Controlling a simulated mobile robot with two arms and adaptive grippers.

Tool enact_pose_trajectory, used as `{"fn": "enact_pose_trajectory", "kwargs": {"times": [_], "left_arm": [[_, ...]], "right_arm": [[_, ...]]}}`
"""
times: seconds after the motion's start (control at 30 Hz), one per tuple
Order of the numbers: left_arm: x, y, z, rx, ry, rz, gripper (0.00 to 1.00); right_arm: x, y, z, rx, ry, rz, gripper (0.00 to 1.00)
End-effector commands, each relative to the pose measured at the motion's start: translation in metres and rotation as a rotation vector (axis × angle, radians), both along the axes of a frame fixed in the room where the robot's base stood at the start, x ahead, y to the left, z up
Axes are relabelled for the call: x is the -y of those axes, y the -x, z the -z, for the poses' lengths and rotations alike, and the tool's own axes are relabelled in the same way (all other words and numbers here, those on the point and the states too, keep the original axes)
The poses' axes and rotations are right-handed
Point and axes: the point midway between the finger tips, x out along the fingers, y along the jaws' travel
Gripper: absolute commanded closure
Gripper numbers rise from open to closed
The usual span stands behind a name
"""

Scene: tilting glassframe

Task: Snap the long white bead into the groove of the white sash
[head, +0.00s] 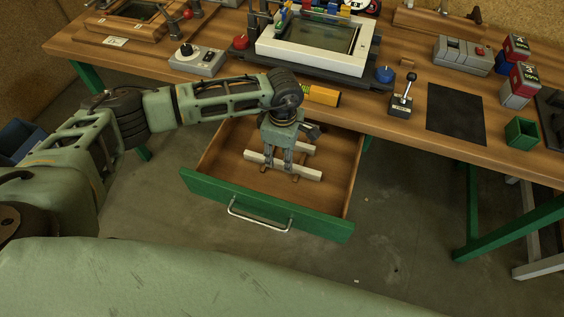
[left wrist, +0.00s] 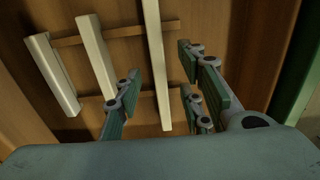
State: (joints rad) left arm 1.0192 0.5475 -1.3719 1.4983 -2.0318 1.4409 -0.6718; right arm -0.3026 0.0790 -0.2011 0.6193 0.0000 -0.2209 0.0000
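Several white bars lie in the open drawer. In the left wrist view a long white bead (left wrist: 157,55) lies between my left gripper's (left wrist: 160,88) spread fingers, with a gap on both sides. Two shorter white bars, a middle one (left wrist: 97,55) and a left one (left wrist: 52,75), lie to its left. In the head view my left gripper (head: 282,168) points down into the drawer, over a white bar (head: 306,172), and partly hides the bars. The white sash (head: 360,62) is a frame around a dark pane on the bench. My right gripper is out of view.
The drawer (head: 300,222) has a green front and wooden walls close around the gripper. Thin wooden strips (left wrist: 120,32) run across under the bars. A yellow level (head: 320,95), a blue knob (head: 384,75) and a lever box (head: 402,100) stand near the bench's front edge.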

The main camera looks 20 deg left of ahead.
Motion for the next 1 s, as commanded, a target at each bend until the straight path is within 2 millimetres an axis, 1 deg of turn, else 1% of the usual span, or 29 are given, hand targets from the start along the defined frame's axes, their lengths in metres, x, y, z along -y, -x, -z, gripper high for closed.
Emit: {"fn": "enact_pose_trajectory", "kwargs": {"times": [0.03,0.2,0.3,0.5,0.57,0.9,0.93,1.0], "left_arm": [[-0.002,0.000,0.006,-0.005,-0.002,-0.004,0.64],[-0.003,-0.001,0.030,-0.003,0.001,-0.002,0.64],[-0.003,-0.002,0.036,-0.001,0.001,-0.002,0.64],[-0.003,-0.002,0.037,0.000,0.002,-0.002,0.64],[-0.003,-0.002,0.037,0.000,0.002,-0.002,0.68],[-0.003,-0.002,0.037,0.000,0.002,-0.002,0.98],[-0.003,-0.002,0.037,0.000,0.002,-0.002,1.00],[-0.003,-0.002,0.036,0.000,0.002,-0.002,1.00]], "right_arm": [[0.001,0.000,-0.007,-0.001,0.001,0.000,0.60],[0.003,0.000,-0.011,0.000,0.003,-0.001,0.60],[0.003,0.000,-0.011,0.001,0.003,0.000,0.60],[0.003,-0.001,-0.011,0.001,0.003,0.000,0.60],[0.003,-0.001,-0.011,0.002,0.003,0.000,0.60],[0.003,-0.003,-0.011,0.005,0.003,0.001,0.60],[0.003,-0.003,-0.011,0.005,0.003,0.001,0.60],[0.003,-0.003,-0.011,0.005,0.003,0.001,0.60]]}}
